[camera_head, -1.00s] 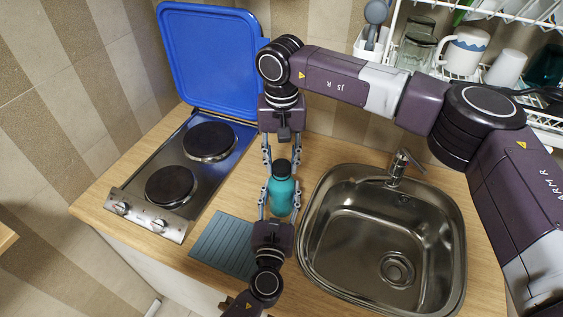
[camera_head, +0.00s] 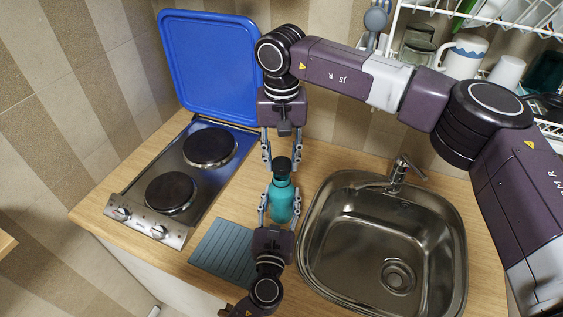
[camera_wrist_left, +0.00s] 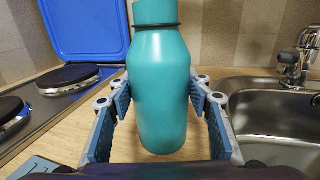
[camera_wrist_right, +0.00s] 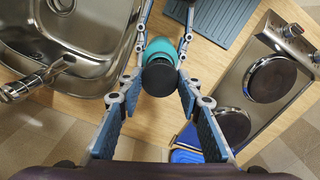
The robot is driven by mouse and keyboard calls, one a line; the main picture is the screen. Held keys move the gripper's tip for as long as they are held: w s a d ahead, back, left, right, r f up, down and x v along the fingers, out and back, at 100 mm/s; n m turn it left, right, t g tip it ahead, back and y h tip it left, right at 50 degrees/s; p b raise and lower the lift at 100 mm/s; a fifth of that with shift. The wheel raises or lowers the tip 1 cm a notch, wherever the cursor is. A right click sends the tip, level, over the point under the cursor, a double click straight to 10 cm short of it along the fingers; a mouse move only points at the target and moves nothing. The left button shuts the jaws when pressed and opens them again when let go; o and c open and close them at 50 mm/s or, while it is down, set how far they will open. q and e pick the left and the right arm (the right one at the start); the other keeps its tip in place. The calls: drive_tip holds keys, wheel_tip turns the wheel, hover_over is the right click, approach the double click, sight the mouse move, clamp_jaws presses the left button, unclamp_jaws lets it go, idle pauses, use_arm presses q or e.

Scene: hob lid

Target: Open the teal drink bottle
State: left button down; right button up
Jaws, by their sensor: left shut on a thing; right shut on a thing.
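The teal drink bottle (camera_head: 280,201) stands upright on the worktop between hob and sink, with its black cap (camera_head: 282,166) on top. My left gripper (camera_head: 279,199) is shut on the bottle's body from the front; in the left wrist view its fingers lie on both sides of the teal body (camera_wrist_left: 160,95). A dark ring circles the bottle's neck there, and the cap is out of frame. My right gripper (camera_head: 282,164) reaches in from the back and is shut on the cap. The right wrist view shows the round cap (camera_wrist_right: 160,78) between its fingers, hiding much of the bottle.
The hob (camera_head: 182,180), with its blue lid (camera_head: 210,65) raised, lies left. A steel sink (camera_head: 385,250) with a tap (camera_head: 400,170) is right. A ridged blue-grey mat (camera_head: 222,250) lies front left of the bottle. A dish rack (camera_head: 470,25) hangs at back right.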

wheel_tip(320, 180, up, 3)
drive_tip(key=shift+f, duration=0.15)
use_arm(q)
drive_tip(key=c, duration=0.9)
unclamp_jaws()
drive_tip(key=shift+c, duration=0.2)
drive_tip(key=shift+s, duration=0.15)
